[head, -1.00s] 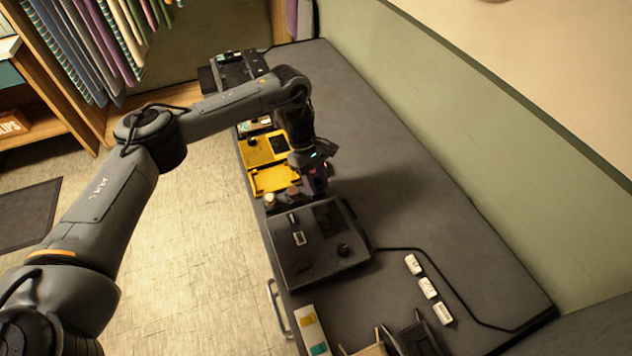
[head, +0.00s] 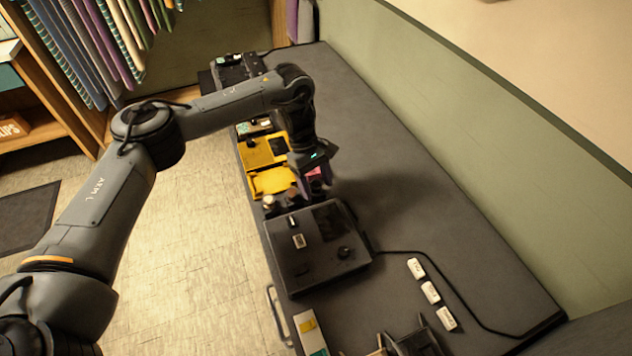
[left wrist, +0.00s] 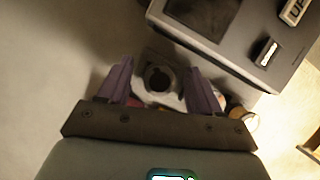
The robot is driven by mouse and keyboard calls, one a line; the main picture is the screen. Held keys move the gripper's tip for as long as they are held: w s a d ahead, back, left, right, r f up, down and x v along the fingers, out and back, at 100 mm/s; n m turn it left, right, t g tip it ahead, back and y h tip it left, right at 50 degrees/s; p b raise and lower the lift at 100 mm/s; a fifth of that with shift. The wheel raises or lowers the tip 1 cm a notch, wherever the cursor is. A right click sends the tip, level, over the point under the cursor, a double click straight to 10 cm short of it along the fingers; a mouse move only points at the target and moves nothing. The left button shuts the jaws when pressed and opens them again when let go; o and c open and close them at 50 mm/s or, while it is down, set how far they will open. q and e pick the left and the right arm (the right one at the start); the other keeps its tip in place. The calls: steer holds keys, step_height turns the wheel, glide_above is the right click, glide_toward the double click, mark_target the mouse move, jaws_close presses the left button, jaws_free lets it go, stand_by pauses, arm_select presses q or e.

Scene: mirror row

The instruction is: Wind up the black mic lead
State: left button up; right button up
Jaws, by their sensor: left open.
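A thin black lead (head: 405,251) runs from the right side of a dark box (head: 290,262) and curves along the grey worktop toward its near right end. I cannot tell whether this is the mic lead, and no other loose lead shows clearly. My left gripper (head: 318,180) hangs over the worktop just beyond the box, apart from that lead. In the left wrist view its purple fingers (left wrist: 158,70) are open, with a dark round thing (left wrist: 160,78) in a pale surround visible between them. I cannot tell its depth or what it is. My right gripper is out of view.
Yellow trays (head: 270,181) stand along the left edge beyond the box. Several white labelled blocks (head: 431,292) lie at the right. A dark holder (head: 418,343) stands at the near edge. The worktop (head: 400,180) right of my gripper is clear.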

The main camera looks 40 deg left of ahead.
arm_select(q)
steer(key=shift+r, duration=0.1)
steer(key=shift+w+a+r, duration=0.1)
steer(key=shift+a+r, duration=0.1)
steer(key=shift+r, duration=0.3)
steer(key=p+v, duration=0.3)
steer(key=v, duration=0.1)
steer(key=shift+r, duration=0.15)
steer(key=shift+p+v, duration=2.7)
steer(key=shift+p, duration=0.85)
